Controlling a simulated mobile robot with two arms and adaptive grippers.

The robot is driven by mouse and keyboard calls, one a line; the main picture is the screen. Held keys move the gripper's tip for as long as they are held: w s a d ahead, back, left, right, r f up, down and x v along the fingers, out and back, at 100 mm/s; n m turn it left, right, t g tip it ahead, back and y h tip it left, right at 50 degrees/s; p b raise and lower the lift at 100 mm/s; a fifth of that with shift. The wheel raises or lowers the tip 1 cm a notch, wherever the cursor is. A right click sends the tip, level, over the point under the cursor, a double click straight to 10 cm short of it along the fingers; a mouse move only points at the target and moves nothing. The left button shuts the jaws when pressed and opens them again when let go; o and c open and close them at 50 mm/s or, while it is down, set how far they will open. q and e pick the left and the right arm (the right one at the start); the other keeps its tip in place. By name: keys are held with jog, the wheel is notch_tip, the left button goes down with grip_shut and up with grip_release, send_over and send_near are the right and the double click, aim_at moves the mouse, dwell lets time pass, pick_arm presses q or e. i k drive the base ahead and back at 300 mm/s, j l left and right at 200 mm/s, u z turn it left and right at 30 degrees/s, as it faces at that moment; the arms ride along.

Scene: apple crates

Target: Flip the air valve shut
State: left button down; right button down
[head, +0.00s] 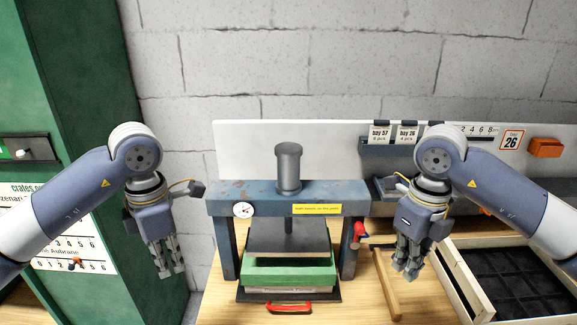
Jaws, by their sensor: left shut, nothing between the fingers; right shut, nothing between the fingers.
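A blue press (290,194) stands on the wooden bench in the head view. A red lever (360,232), which looks like the air valve, is on its right post and points roughly up and down. A dark fitting is beside it. My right gripper (409,272) is shut and empty, pointing down to the right of the lever and apart from it. My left gripper (171,270) is shut and empty, pointing down left of the press, far from the lever. Whether the valve is open or shut cannot be told.
A green crate (288,270) sits under the press plate, with a red handle (290,307) in front. A wooden stick (387,285) lies right of the press. A wooden box with a dark insert (458,283) stands at the right. A green cabinet (95,130) is at the left.

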aim_at(355, 243)
jog(key=k, duration=1)
